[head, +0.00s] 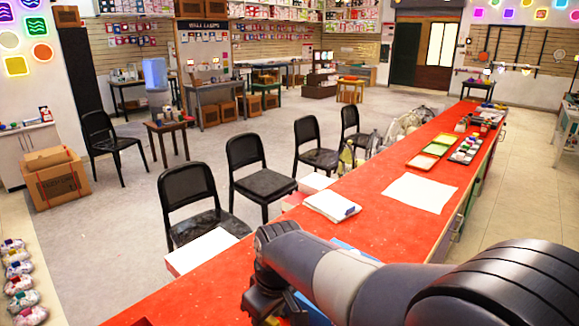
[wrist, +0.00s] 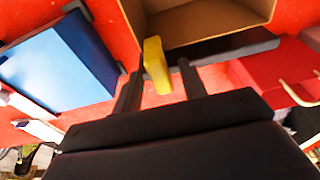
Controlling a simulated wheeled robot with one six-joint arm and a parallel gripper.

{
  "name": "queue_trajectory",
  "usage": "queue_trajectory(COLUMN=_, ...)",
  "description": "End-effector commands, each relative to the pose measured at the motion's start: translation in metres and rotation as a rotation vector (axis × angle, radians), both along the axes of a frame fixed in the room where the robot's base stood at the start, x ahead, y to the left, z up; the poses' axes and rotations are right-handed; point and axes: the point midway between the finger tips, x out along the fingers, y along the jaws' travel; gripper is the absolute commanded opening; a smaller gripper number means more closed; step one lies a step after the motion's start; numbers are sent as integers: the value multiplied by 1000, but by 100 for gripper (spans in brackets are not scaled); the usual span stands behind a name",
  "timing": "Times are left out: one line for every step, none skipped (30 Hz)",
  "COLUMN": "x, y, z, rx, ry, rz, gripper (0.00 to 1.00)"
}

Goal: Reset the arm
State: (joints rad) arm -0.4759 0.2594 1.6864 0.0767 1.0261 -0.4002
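My gripper (wrist: 160,67) shows in the wrist view with its two dark fingers spread apart. A yellow block-like object (wrist: 155,62) appears between the fingers, with a gap on each side. It does not look gripped. In the head view my arm reaches from the lower right over the red table (head: 376,228). The gripper's dark body shows near the bottom edge there, and its fingertips cannot be made out.
In the wrist view an open cardboard box (wrist: 240,14) lies beyond the fingers, a blue-covered flat item (wrist: 60,65) at left and a red item with a pale handle (wrist: 262,75) at right. White paper (head: 420,192), a paper stack (head: 331,205) and black chairs (head: 262,183) also show.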

Motion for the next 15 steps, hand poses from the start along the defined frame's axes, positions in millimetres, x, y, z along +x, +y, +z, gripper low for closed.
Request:
queue_trajectory(x=1, y=1, z=5, rx=-18, ry=17, rz=3, gripper=40)
queue_trajectory(x=1, y=2, z=6, rx=-30, ry=27, rz=3, gripper=40)
queue_trajectory(x=2, y=2, z=6, rx=-44, ry=39, rz=3, gripper=40)
queue_trajectory(x=2, y=3, z=6, rx=-55, ry=50, rz=2, gripper=40)
queue_trajectory(x=2, y=3, z=6, rx=-67, ry=60, rz=2, gripper=40)
queue_trajectory(x=3, y=3, z=7, rx=-82, ry=73, rz=3, gripper=40)
queue_trajectory(x=3, y=4, z=7, rx=-93, ry=83, rz=2, gripper=40)
queue_trajectory(x=3, y=4, z=7, rx=-105, ry=94, rz=2, gripper=40)
queue_trajectory(x=4, y=5, z=8, rx=-120, ry=108, rz=2, gripper=40)
queue_trajectory(x=4, y=5, z=8, rx=-132, ry=118, rz=2, gripper=40)
queue_trajectory(x=4, y=5, z=8, rx=-144, ry=128, rz=3, gripper=40)
queue_trajectory(x=5, y=5, z=15, rx=-138, ry=119, rz=2, gripper=40)
queue_trajectory(x=5, y=5, z=21, rx=-136, ry=117, rz=2, gripper=40)
queue_trajectory(x=5, y=5, z=27, rx=-136, ry=117, rz=1, gripper=40)
queue_trajectory(x=5, y=5, z=35, rx=-136, ry=117, rz=1, gripper=40)
